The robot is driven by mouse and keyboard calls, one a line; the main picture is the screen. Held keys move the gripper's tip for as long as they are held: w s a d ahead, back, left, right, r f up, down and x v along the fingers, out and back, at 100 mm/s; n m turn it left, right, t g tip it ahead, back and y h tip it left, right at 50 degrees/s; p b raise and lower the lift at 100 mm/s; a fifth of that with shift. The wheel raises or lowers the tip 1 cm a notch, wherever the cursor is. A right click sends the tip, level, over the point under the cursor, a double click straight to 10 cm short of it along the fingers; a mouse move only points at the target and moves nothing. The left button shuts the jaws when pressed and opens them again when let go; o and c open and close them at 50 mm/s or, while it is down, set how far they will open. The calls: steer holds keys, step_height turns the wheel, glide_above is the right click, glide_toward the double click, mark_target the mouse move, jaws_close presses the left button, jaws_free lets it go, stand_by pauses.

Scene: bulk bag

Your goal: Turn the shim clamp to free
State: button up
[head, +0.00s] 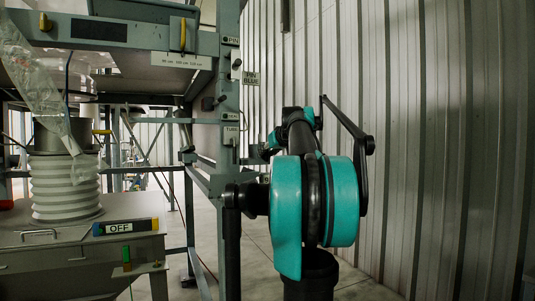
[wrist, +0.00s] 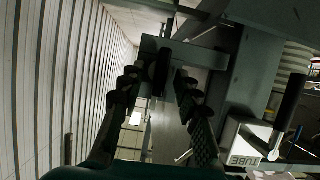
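No part in view is labelled as the shim clamp, so I cannot tell for sure which one it is. In the wrist view a dark upright handle (wrist: 162,72) on a grey block shows between the fingertips of my gripper (wrist: 156,80). My gripper is open, with a gap on both sides of the handle, and I cannot tell how far beyond the tips it is. A second dark handle (wrist: 290,102) stands at the right, near a TUBE label (wrist: 243,157). My arm hides my gripper there.
The grey post (head: 229,190) carries PIN and PIN BLUE signs. A yellow handle (head: 183,35) sits on the upper beam. A ribbed white sleeve (head: 65,187) and an OFF sign (head: 119,228) are at left. A corrugated wall (head: 440,130) bounds the right.

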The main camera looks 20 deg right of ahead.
steer(key=shift+w, duration=0.1)
steer(key=shift+c, duration=0.4)
jaws_close()
steer(key=shift+d+f+m+t+y, duration=0.2)
steer(key=shift+m+t+y, duration=0.25)
steer(key=shift+m+y, duration=1.25)
steer(key=shift+d+f+m+t+y, duration=0.2)
steer(key=shift+m+t+y, duration=0.4)
steer(key=shift+m, duration=2.15)
steer(key=shift+d+f+m+t+y, duration=0.3)
steer(key=shift+m+y, duration=0.9)
steer(key=shift+m, duration=1.05)
steer(key=shift+a+r, duration=0.1)
